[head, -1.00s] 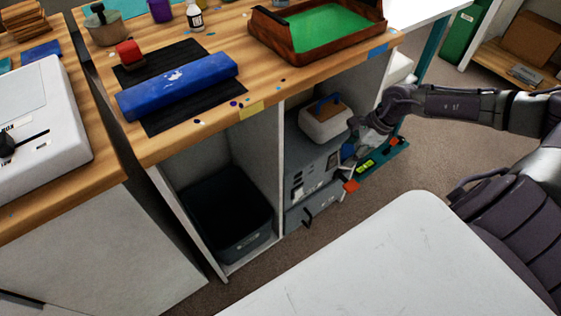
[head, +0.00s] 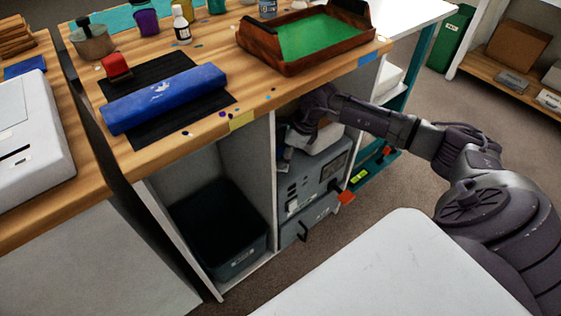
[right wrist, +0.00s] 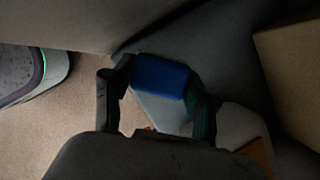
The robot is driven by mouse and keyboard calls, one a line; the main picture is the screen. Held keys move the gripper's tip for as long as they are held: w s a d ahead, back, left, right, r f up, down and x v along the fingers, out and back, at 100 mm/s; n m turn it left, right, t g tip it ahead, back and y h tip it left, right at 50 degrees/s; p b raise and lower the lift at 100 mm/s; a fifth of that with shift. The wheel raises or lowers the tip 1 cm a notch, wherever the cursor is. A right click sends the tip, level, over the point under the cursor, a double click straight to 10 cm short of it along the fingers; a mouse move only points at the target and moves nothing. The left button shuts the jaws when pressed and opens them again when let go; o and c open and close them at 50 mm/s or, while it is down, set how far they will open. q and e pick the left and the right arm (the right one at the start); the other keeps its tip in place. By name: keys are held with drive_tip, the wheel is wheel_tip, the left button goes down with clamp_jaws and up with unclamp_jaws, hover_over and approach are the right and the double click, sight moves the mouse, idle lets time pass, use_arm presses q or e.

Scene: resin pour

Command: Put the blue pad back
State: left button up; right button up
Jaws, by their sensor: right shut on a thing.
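My right gripper (head: 290,139) reaches into the upper part of the open cabinet bay under the wooden bench, its fingers at the bay's left side. In the right wrist view the right gripper (right wrist: 158,90) has the blue pad (right wrist: 160,75), a small blue block, between its two fingertips. In the head view the pad is mostly hidden by the hand and too dark to make out well. My left gripper is not in view.
A grey machine (head: 318,180) fills the bay, with a white box (head: 328,137) on top, partly behind my arm. A dark bin (head: 220,235) stands in the left bay. The bench top (head: 215,50) overhangs the hand; a blue roll (head: 165,97) and green-lined tray (head: 318,38) lie on it.

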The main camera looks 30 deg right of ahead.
drive_tip(key=shift+w+a, duration=0.3)
drive_tip(key=shift+a, duration=0.05)
wheel_tip(320, 180, down, 4)
drive_tip(key=shift+d+r+b, duration=0.1)
drive_tip(key=shift+r+b, duration=0.1)
drive_tip(key=shift+b, duration=0.3)
drive_tip(key=shift+s, duration=0.1)
drive_tip(key=o, duration=0.8)
